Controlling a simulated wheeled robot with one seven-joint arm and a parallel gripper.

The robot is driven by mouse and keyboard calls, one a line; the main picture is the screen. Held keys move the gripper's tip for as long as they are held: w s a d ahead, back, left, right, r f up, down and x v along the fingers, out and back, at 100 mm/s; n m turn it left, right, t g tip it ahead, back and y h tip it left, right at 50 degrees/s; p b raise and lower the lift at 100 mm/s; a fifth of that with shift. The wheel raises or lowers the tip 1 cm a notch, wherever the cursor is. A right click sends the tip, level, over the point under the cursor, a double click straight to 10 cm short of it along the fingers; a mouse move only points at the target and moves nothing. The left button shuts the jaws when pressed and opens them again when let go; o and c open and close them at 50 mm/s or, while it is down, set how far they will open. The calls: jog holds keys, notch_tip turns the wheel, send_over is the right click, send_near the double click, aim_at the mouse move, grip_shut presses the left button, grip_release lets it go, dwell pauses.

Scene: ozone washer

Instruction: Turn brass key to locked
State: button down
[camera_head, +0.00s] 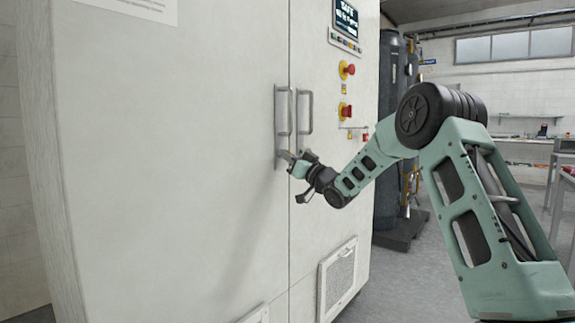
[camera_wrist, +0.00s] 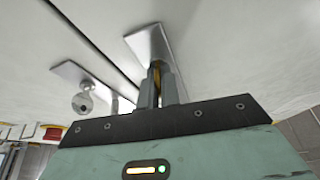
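The white washer cabinet (camera_head: 180,150) has two doors with vertical metal handles, the left handle (camera_head: 283,110) and the right handle (camera_head: 304,112). My gripper (camera_head: 290,160) is at the lower end of the left handle, close to the door face. In the wrist view my gripper's fingers (camera_wrist: 158,88) stand close together in front of a metal plate (camera_wrist: 150,42). A narrow brass-coloured piece, seemingly the brass key (camera_wrist: 156,72), shows between them. The fingers hide most of it, and its turn angle cannot be read. In the head view the key is hidden.
A second metal plate (camera_wrist: 68,75) with a round post (camera_wrist: 82,103) is beside my gripper. Red emergency buttons (camera_head: 346,70) and a small display (camera_head: 345,18) are on the cabinet's right side. A dark tank (camera_head: 392,90) stands behind. A vent (camera_head: 338,280) is low on the right door.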

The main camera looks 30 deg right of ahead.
jog(key=shift+f+n+y+b, duration=0.1)
jog(key=shift+n+y+b, duration=0.35)
jog(key=shift+n, duration=0.55)
jog(key=c, duration=1.6)
grip_release()
jog(key=v, duration=1.7)
jog(key=shift+s+d+p, duration=0.2)
jog(key=shift+s+p, duration=0.05)
jog(key=shift+p, duration=0.05)
